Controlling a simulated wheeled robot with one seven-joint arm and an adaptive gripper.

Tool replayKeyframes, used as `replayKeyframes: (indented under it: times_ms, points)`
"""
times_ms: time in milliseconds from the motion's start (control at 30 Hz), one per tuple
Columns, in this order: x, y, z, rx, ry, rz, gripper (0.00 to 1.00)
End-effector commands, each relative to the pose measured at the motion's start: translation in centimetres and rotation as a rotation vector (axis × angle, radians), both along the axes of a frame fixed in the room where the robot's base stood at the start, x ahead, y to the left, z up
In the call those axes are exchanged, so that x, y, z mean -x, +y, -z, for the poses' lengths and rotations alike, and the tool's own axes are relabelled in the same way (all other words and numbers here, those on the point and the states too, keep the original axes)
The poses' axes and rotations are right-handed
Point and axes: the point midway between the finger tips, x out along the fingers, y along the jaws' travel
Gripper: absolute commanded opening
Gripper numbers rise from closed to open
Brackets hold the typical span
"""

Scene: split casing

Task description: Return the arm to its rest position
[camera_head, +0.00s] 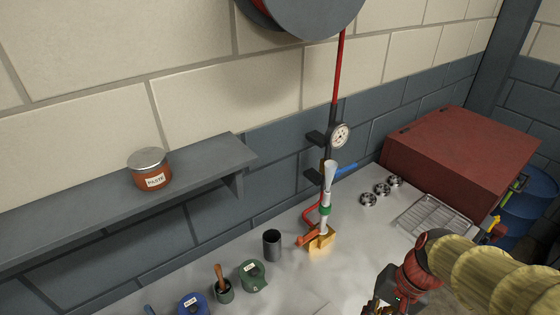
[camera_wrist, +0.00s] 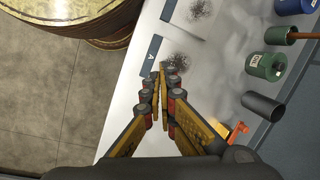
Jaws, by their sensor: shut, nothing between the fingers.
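My gripper shows in the wrist view (camera_wrist: 161,88) with its yellow and black fingers closed together and nothing between them. It is above the front edge of the pale bench (camera_wrist: 125,120). In the head view my gripper (camera_head: 385,305) is at the bottom right, partly cut off by the picture's lower edge. My arm, in a yellowish sleeve with a red joint, reaches in from the right. The gripper is apart from the things on the bench.
A brass fitting (camera_head: 322,240) with a clear upright tube stands by the wall below a gauge (camera_head: 340,135). A dark cup (camera_head: 272,244), green pot (camera_head: 252,275) and blue pot (camera_head: 193,304) stand left. A wire rack (camera_head: 433,218) and red box (camera_head: 460,150) are right.

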Motion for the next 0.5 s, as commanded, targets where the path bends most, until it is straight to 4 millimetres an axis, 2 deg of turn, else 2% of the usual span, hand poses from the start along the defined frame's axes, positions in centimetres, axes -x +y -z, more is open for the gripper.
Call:
replayKeyframes:
  times_ms: [100,233,400,500]
  points:
    - [-0.2,-1.5,-3.7,0.174,-0.156,-0.165,0.0]
    - [-0.2,-2.2,-7.9,0.318,-0.312,-0.295,0.0]
    - [0.1,-0.6,-12.5,0.382,-0.479,-0.374,0.0]
    - [0.3,0.4,-14.2,0.386,-0.541,-0.4,0.0]
